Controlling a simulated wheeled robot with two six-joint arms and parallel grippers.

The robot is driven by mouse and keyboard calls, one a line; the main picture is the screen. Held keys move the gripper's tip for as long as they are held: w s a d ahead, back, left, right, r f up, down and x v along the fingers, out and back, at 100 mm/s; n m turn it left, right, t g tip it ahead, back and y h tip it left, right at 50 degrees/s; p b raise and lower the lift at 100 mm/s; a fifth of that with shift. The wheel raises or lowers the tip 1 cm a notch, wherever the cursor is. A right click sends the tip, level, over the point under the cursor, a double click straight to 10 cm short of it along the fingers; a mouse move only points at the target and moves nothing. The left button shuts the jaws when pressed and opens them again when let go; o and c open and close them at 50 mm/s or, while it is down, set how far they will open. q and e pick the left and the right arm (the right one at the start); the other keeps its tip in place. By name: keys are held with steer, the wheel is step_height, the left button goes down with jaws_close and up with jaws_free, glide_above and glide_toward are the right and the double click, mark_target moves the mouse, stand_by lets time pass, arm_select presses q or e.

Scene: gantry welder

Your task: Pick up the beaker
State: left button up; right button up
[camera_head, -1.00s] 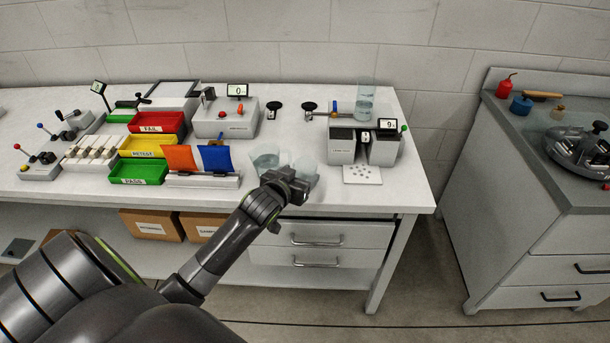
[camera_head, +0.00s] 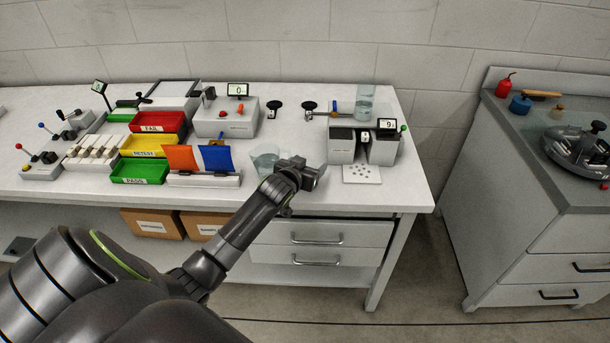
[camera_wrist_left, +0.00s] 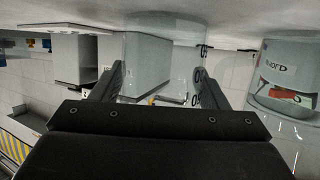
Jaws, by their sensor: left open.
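A clear glass beaker (camera_wrist_left: 152,50) stands between the spread fingers of my left gripper (camera_wrist_left: 158,70) in the left wrist view, which looks upside down. I cannot tell whether the fingers touch it. In the head view my left gripper (camera_head: 308,172) is over the front of the bench and mostly hides this glass. A second clear beaker (camera_head: 264,160) with some liquid stands just left of the gripper; it seems to be the glass at the right in the wrist view (camera_wrist_left: 284,80). My right gripper is not in view.
Orange and blue flags (camera_head: 215,158) and coloured trays (camera_head: 140,171) stand to the left. The bench's front edge is close below the gripper. A separate cabinet (camera_head: 530,200) is across a gap.

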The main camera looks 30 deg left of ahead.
arm_select(q)
steer(key=c, duration=0.7)
steer(key=shift+c, duration=0.2)
steer(key=shift+r, duration=0.15)
